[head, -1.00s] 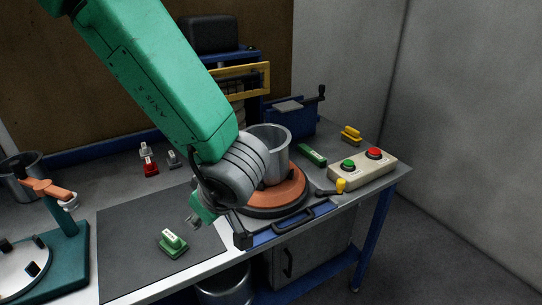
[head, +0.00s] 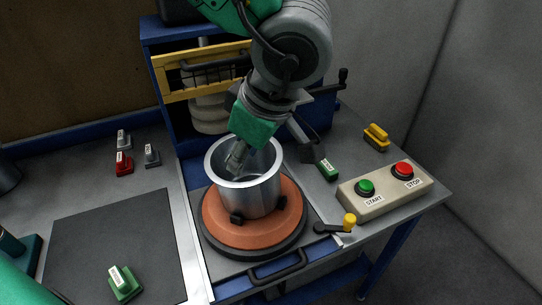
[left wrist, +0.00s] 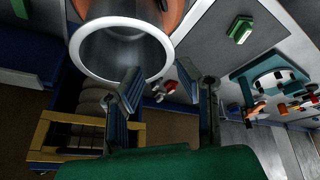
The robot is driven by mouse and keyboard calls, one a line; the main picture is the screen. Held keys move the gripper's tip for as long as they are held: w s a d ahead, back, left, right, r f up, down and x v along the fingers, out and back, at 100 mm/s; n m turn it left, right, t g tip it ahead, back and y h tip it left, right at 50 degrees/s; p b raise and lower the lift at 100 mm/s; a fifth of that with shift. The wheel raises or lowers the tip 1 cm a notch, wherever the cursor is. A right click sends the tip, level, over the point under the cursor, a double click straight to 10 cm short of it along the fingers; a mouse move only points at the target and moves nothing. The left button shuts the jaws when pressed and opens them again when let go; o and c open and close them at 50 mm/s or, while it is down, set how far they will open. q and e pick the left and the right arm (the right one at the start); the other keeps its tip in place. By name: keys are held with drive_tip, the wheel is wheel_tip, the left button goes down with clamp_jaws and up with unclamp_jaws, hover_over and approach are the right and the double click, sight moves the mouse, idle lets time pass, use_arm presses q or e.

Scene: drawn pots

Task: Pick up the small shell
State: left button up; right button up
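A grey metal shell (head: 248,188), an open-topped cup, stands upright on an orange round plate (head: 215,228) with small black clamps at its foot. My left gripper (head: 238,157) comes down from above at the shell's mouth, with green body and grey fingers tilted. In the left wrist view the fingers (left wrist: 170,82) are spread apart. One finger overlaps the shell's opening (left wrist: 122,50) and the other is beyond its rim. I cannot tell how deep the first finger reaches. Nothing is held. My right gripper is not in view.
A blue frame with a yellow guard (head: 163,77) stands behind the shell. A START/STOP box (head: 385,192), a green block (head: 327,169) and a yellow-knobbed crank (head: 349,222) are to the right. A dark mat (head: 90,240) with a green block (head: 123,284) lies left.

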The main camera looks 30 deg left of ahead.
sight(226, 196)
use_arm(q)
drive_tip(key=shift+w+a+f, duration=0.2)
drive_tip(key=shift+a+f, duration=0.3)
drive_tip(key=shift+a, duration=0.25)
drive_tip(key=x, duration=0.4)
drive_tip(key=b+x, duration=0.1)
drive_tip(key=x, duration=0.1)
drive_tip(key=shift+s+d+f, duration=0.15)
drive_tip(key=shift+s+f, duration=0.05)
drive_tip(key=shift+f, duration=0.25)
drive_tip(key=shift+w+f, duration=0.15)
drive_tip(key=shift+f, duration=0.3)
drive_tip(key=x, duration=0.4)
drive_tip(key=shift+a+f, duration=0.15)
drive_tip(key=shift+a, duration=0.2)
drive_tip(key=shift+a+f, duration=0.1)
drive_tip(key=shift+a, duration=0.05)
drive_tip(key=c, duration=0.7)
drive_tip(key=shift+d, duration=0.4)
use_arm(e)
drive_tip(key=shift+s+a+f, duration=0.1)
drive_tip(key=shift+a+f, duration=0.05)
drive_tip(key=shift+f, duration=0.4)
